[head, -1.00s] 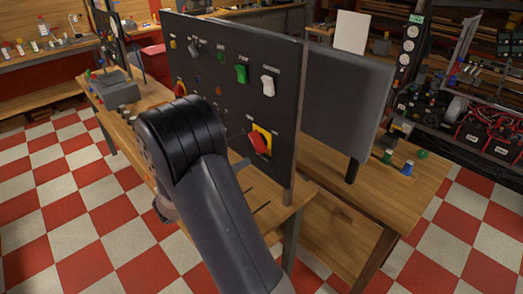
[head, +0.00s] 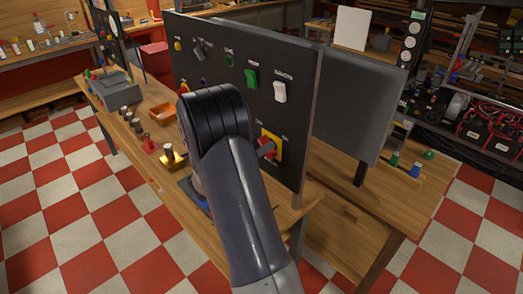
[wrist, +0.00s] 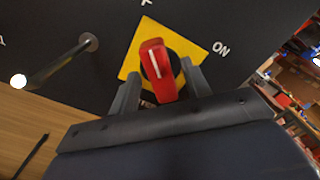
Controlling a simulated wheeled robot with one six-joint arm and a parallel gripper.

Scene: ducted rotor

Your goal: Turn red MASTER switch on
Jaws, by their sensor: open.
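The red MASTER switch (wrist: 158,88) is a red handle with a white line on a yellow plate (wrist: 132,62), fixed to the black panel (wrist: 215,20). The white line points toward the top of the wrist view, near a partly cut-off "F"; "ON" is printed to the right. My gripper (wrist: 159,68) is open, with one finger on each side of the red handle. Whether either finger touches it I cannot tell. In the head view the red switch (head: 267,154) is partly hidden by my gripper and arm; the yellow plate (head: 272,137) shows around it.
The panel also carries a green switch (head: 252,79) and a white switch (head: 280,92) above. In the wrist view, a grey rod (wrist: 62,62) with a pale tip sticks out to the left. A wooden bench (head: 135,135) with small objects lies left of the panel.

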